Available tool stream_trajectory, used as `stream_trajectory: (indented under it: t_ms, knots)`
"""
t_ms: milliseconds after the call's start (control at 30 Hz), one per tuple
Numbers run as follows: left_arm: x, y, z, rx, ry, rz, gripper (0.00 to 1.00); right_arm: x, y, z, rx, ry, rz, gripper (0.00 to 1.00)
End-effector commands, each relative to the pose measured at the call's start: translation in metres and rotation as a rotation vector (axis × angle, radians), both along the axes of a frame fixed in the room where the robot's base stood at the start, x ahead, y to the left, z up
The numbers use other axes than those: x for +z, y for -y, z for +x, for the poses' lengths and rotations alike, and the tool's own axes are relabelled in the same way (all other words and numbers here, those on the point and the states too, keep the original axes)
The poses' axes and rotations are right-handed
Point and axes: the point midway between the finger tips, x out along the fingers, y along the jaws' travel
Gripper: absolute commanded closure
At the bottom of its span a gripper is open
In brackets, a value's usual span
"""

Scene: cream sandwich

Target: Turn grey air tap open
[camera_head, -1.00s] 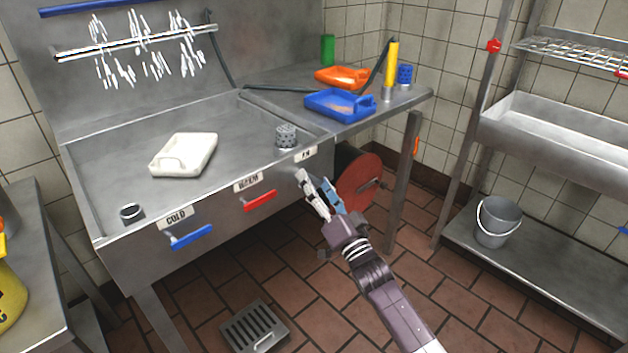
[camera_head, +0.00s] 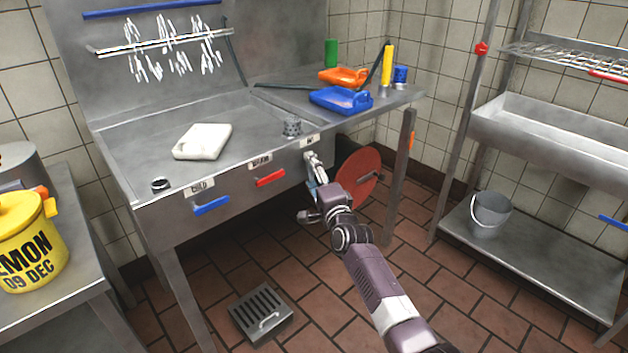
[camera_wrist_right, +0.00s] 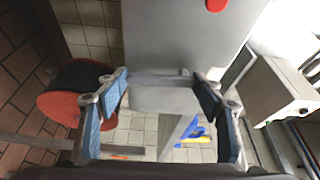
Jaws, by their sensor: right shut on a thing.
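The sink's front panel (camera_head: 235,190) carries a blue tap (camera_head: 211,206), a red tap (camera_head: 270,177) and, at its right end, a small white label (camera_head: 309,141) too small to read surely. My right gripper (camera_head: 315,167) is at the panel just below that label, right of the red tap. It hides most of the grey tap there. In the right wrist view, my gripper's blue-padded fingers (camera_wrist_right: 162,95) stand either side of a grey bar (camera_wrist_right: 160,82), which looks like the grey tap's handle, and are shut on it. My left gripper is not in view.
A red hose reel (camera_head: 358,172) hangs close right of my right gripper, under the side table. A floor drain (camera_head: 262,314) lies below the sink. A yellow pot (camera_head: 28,245) stands at left, and a grey bucket (camera_head: 490,212) on the lower shelf at right.

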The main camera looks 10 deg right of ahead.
Motion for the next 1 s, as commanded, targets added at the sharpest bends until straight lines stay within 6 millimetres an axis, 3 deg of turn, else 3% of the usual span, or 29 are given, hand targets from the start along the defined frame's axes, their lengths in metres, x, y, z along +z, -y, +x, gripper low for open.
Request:
stream_trajectory:
  t_ms: [767, 800, 933, 1000]
  knots:
    - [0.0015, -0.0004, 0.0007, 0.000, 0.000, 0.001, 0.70, -0.0003, -0.0013, 0.0116, 0.000, -0.060, 0.081, 0.82]
    - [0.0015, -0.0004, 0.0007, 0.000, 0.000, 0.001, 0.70, -0.0003, -0.0013, 0.0116, 0.000, -0.060, 0.081, 0.34]
    - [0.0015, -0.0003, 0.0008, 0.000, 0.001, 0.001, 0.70, -0.0002, -0.0013, 0.0116, 0.000, -0.058, 0.080, 0.20]
    - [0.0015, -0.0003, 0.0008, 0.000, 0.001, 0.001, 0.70, -0.0001, -0.0013, 0.0116, 0.000, -0.058, 0.079, 0.20]
